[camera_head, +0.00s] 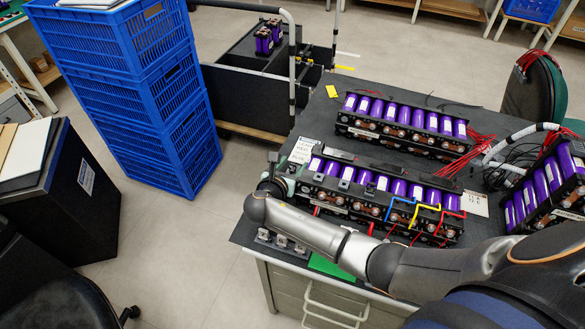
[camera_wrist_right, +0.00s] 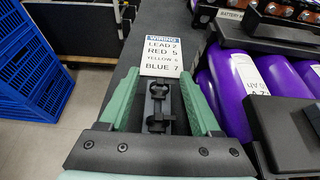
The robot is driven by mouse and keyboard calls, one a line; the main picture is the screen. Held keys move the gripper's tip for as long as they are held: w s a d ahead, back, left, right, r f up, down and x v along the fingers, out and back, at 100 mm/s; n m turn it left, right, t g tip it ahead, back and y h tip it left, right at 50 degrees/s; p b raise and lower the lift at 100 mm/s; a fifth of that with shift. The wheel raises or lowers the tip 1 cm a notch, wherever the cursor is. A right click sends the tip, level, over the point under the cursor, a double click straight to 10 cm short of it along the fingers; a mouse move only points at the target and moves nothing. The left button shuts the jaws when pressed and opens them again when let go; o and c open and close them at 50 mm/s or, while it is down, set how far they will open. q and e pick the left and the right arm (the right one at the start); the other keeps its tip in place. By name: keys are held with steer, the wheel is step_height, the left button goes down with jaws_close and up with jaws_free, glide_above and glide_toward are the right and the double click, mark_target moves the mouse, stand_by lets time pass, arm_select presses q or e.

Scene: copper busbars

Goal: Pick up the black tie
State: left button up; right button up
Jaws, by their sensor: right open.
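My right gripper (camera_wrist_right: 159,82) is open, its two green fingers standing apart in the right wrist view. A small black part (camera_wrist_right: 158,108) with clip-like pieces shows between the fingers, over the dark table top; I take it for the black tie, though its shape is hard to make out. The fingers do not visibly touch it. In the head view my right gripper (camera_head: 275,183) is at the table's left edge, beside the near battery module (camera_head: 385,185), and is partly hidden by my right arm. The tie cannot be made out there. My left gripper is out of view.
A white wiring card (camera_wrist_right: 162,58) lies just beyond the fingertips. Purple battery cells (camera_wrist_right: 225,95) stand close on the right in the wrist view. Blue crates (camera_head: 140,95) are stacked left of the table. A second module (camera_head: 400,125) and loose wires lie farther back.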

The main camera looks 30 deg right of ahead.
steer(key=shift+c, duration=0.3)
steer(key=c, duration=0.9)
steer(key=shift+r, duration=0.1)
